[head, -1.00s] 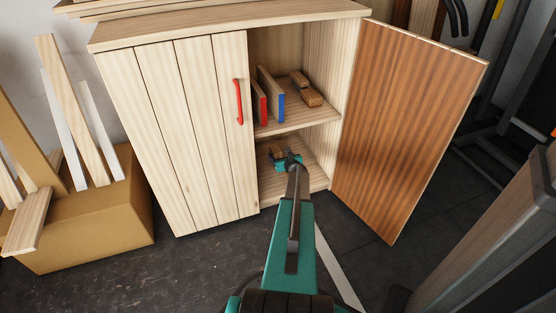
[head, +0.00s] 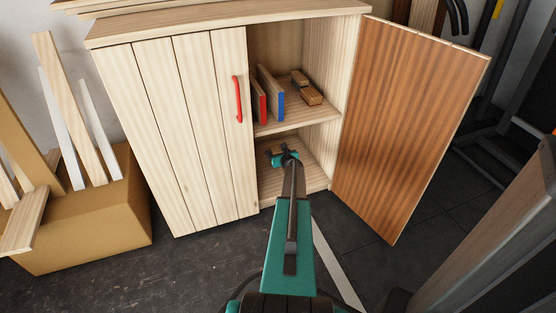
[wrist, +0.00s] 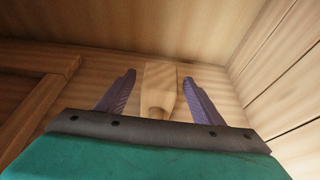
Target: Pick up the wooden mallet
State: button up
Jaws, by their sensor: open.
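My gripper (head: 284,157) reaches into the lower compartment of the open cabinet in the head view. In the wrist view my gripper (wrist: 159,76) is open, with one purple finger on each side of a pale wooden piece (wrist: 160,92). This piece tapers to a rounded near end and looks like the mallet's handle. Gaps show between it and both fingers. In the head view a small brown wooden part (head: 275,149) shows just beyond the gripper, probably the same mallet. The gripper hides most of it, and I cannot make out its head.
The cabinet's right door (head: 405,125) stands wide open; the left door (head: 180,130) is shut. The upper shelf (head: 300,120) above my gripper holds a red-edged board (head: 260,103), a blue-edged board (head: 271,94) and brown wooden blocks (head: 311,95). A side wall (wrist: 285,70) is close on the right.

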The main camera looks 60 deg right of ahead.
jog(key=shift+b+x, duration=0.35)
jog(key=shift+x, duration=1.05)
jog(key=shift+c, duration=0.2)
jog(key=c, duration=1.4)
